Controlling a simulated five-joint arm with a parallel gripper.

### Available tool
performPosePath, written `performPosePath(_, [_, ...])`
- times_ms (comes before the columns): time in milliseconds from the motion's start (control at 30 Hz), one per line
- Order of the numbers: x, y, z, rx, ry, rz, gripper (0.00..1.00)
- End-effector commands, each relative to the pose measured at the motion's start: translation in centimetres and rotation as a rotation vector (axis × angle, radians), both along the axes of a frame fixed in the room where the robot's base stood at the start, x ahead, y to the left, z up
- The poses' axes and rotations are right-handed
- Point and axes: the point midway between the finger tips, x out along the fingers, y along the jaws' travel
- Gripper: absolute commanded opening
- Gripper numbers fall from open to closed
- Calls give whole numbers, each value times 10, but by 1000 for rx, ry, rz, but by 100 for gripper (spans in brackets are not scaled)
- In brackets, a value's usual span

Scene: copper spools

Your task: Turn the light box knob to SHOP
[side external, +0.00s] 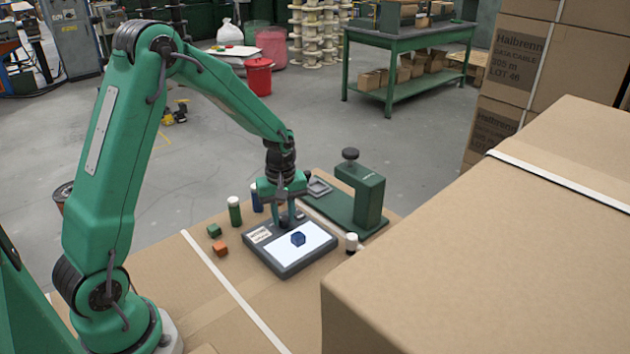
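The light box (283,271) is a dark grey slab with a bright white panel and a small printed label. It lies on a cardboard box top. A dark blue block (298,239) sits on the lit panel. My gripper (290,222) points down over the back edge of the light box. The word SHOP cannot be read.
A green block (214,230) and an orange block (220,248) lie left of the light box. A green white-capped bottle (234,212) stands behind them. A green press-like device (368,195) stands close on the right. A large carton (480,240) rises at the right front.

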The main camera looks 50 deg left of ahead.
Motion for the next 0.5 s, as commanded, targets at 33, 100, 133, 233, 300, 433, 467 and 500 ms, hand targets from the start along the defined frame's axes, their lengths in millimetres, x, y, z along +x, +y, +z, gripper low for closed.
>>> performPosePath(33, [0, 0, 0, 0, 0, 0, 2])
performPosePath(100, [0, 0, 0, 0, 0, -1, 2])
performPosePath(133, [0, 0, 0, 0, 0, -2, 2])
performPosePath(233, [0, 0, 0, 0, 0, -11, 2])
performPosePath(300, [0, 0, 0, 0, 0, -24, 2])
performPosePath(433, [0, 0, 0, 0, 0, -65, 2])
performPosePath(467, [0, 0, 1, 0, 0, -77, 2])
performPosePath(500, [0, 0, 1, 0, 0, -97, 2])
